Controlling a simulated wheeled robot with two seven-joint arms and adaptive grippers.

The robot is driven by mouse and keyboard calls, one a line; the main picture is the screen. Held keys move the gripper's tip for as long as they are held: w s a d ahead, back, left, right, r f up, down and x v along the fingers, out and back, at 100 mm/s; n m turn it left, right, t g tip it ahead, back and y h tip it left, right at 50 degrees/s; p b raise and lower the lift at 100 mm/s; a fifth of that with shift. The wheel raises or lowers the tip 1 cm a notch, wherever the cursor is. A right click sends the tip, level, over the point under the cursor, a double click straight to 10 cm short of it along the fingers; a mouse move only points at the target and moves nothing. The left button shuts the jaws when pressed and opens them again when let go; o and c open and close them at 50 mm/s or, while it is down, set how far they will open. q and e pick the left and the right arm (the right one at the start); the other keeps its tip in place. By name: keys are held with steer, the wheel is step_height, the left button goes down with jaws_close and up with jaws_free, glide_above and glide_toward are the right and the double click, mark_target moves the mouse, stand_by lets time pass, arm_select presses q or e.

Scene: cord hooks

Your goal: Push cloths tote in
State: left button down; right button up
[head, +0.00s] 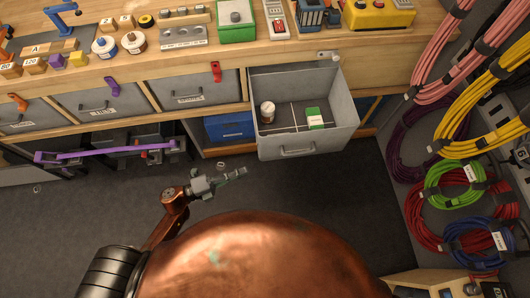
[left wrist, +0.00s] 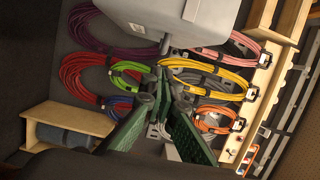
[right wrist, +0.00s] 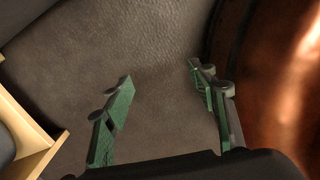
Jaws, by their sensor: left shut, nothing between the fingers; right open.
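One grey tote (head: 330,137) is pulled out of the bench's row of totes; I cannot read a cloths label on it. A handle is on its front. Inside are a white cylinder (head: 267,112) and a green-and-white block (head: 314,118). In the left wrist view the tote's grey underside or wall (left wrist: 150,22) fills the top. My left gripper (head: 238,172) is shut and empty, in front of and left of the tote front, apart from it in the head view. My right gripper (right wrist: 160,75) is open and empty over the dark floor.
Closed grey totes (head: 190,90) sit left of the open one, with a blue bin (head: 228,127) below. A purple bar (head: 110,152) stands out at the lower left. Coiled cables (head: 455,185) hang on the right.

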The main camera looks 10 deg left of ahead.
arm_select(q)
steer(key=b, duration=0.2)
glide_toward(280, 148)
steer(key=x, duration=0.4)
steer(key=shift+w+f, duration=0.15)
steer(key=shift+f, duration=0.15)
arm_select(e)
steer(key=w, duration=0.5)
steer(key=shift+w+a+f, duration=0.1)
steer(key=shift+w+a, duration=0.1)
steer(key=shift+a, duration=0.2)
